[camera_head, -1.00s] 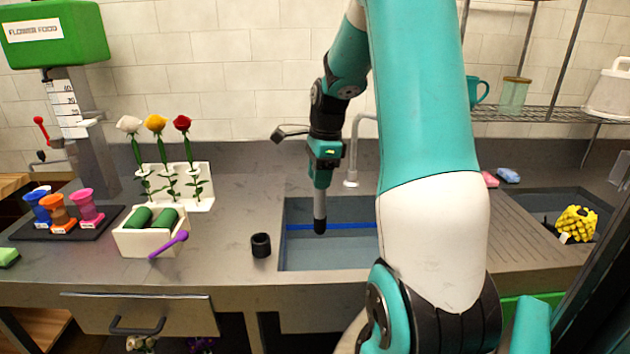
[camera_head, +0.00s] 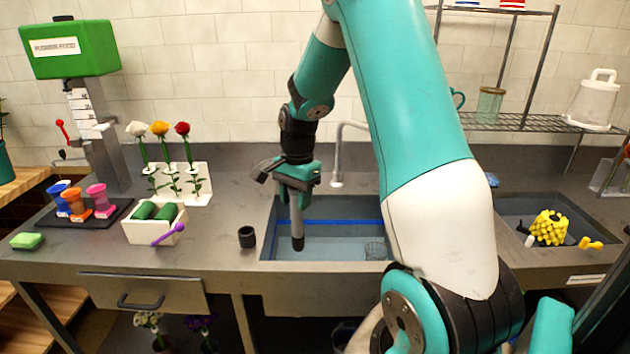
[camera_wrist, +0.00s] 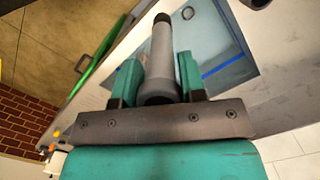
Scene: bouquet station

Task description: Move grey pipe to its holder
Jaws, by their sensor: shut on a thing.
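The grey pipe (camera_head: 297,222) hangs upright below my gripper (camera_head: 298,180), with its dark lower end over the left part of the sink. In the wrist view, the grey pipe (camera_wrist: 161,60) sits between the two green fingers of my gripper (camera_wrist: 156,75), which is shut on it. A short black cup-like holder (camera_head: 247,237) stands on the counter just left of the sink, apart from the pipe. Part of a dark round thing shows at the top right edge of the wrist view; I cannot tell for sure what it is.
The sink (camera_head: 340,248) has a blue line and a mesh cup (camera_head: 375,251) in it. A faucet (camera_head: 338,155) stands behind. A white box with green rolls (camera_head: 140,228) and a purple tool (camera_head: 168,234) lies left. The counter between box and holder is clear.

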